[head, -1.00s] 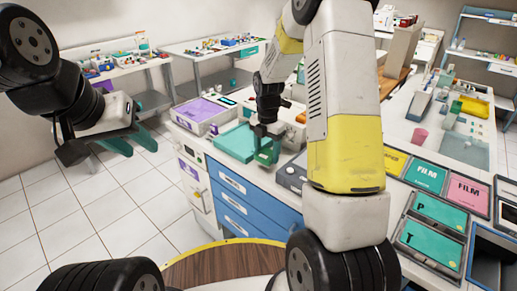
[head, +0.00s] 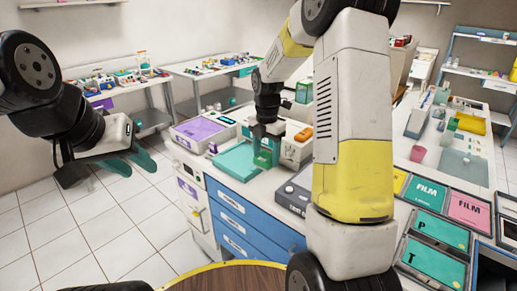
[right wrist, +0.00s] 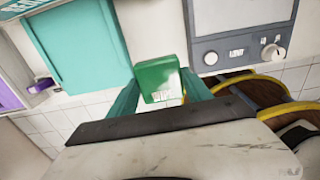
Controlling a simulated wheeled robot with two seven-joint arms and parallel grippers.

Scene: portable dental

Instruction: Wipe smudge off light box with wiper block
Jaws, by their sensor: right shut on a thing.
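My right gripper (right wrist: 160,92) is shut on the green wiper block (right wrist: 160,80), one teal finger on each side. In the head view the block (head: 264,159) shows under my right gripper, in front of the right part of the teal tray. The light box (right wrist: 207,52) is grey with a pale panel and knobs, at the upper right of the right wrist view, apart from the block. In the head view the light box (head: 291,196) is partly hidden by my right arm. I see no smudge. My left gripper (head: 130,163) is open and empty, over the floor.
The teal tray (head: 226,165) lies on the counter left of the light box. A purple-topped box (head: 190,131) stands behind it, and a device with an orange item (head: 303,134) stands behind right. Film cassettes (head: 425,193) lie at the right.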

